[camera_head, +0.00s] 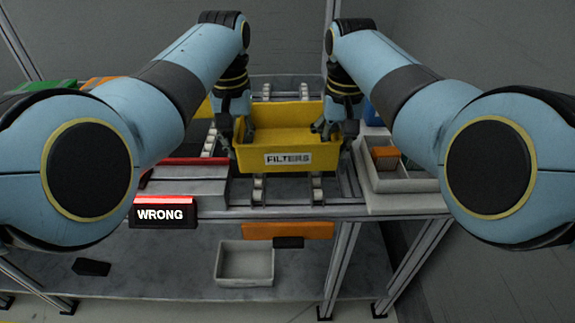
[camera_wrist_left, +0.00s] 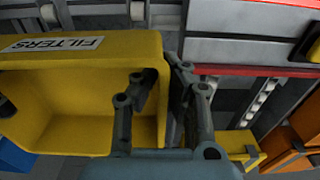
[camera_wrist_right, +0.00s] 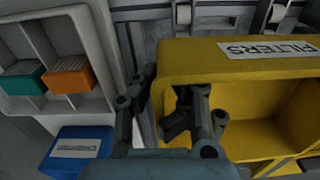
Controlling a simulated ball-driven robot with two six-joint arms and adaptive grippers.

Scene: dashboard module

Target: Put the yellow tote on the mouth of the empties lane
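The yellow tote (camera_head: 245,158) with a FILTERS label is in the middle of the head view, upright, over a roller lane (camera_head: 259,190). Whether it touches the rollers is hidden. My left gripper (camera_head: 236,128) is at its left end; in the left wrist view its fingers (camera_wrist_left: 165,85) straddle the tote's end wall, one inside and one outside, close together. My right gripper (camera_head: 335,128) is at the right end; in the right wrist view its fingers (camera_wrist_right: 162,95) straddle that wall the same way. Both look shut on the tote. I see no empties label.
A WRONG sign (camera_head: 163,214) with a red top stands front left. A grey divided tray (camera_head: 400,184) with orange and teal items is at right, with a blue bin (camera_wrist_right: 78,150) near it. Green and orange things stand far left. A grey bin (camera_head: 245,265) is on the lower shelf.

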